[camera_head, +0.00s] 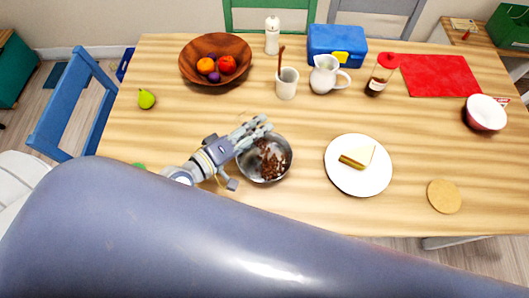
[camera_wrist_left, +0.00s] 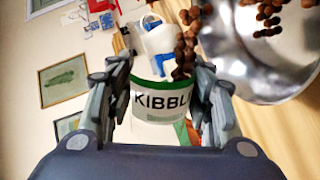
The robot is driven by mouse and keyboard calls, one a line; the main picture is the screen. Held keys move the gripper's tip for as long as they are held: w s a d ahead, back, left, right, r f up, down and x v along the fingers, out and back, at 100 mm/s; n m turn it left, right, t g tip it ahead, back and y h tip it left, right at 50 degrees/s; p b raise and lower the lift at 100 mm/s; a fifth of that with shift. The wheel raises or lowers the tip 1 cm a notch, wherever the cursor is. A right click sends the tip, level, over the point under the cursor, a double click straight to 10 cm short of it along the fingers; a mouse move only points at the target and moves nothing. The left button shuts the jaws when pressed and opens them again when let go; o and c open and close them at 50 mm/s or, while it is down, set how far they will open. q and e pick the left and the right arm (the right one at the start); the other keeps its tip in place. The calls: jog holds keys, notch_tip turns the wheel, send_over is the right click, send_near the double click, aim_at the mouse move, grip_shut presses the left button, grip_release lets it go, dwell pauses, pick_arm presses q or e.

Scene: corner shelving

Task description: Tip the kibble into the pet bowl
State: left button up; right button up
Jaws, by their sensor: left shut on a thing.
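The pet bowl (camera_head: 248,165) is a round metal bowl on the table with brown kibble (camera_head: 272,162) inside. My left gripper (camera_head: 252,132) is over the bowl's left rim. In the left wrist view, the gripper (camera_wrist_left: 163,75) is shut on a white tub (camera_wrist_left: 160,102) with a green rim and a "KIBBLE" label. Brown pieces (camera_wrist_left: 184,55) are in the air between the tub's mouth and the bowl, which also shows in that view (camera_wrist_left: 262,82). The tub is mostly hidden by the gripper in the head view. My right gripper is not in view.
A white plate (camera_head: 342,182) with food is right of the bowl. A cup (camera_head: 287,86), a jug (camera_head: 323,78) and a wooden fruit bowl (camera_head: 195,70) stand farther back. A green pear (camera_head: 146,99) lies at left.

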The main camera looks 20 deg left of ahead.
pick_arm(q)
jog(key=shift+r, duration=0.1)
dwell(0.5)
jog(key=b, duration=0.1)
jog(key=f+n+b, duration=0.2)
jog(key=shift+w+a, duration=0.25)
jog(key=shift+a, duration=0.15)
jog(key=shift+w+a+r+n+g+h+p, duration=0.15)
jog(key=shift+r+n+g+h+p, duration=0.2)
jog(key=shift+r, duration=0.3)
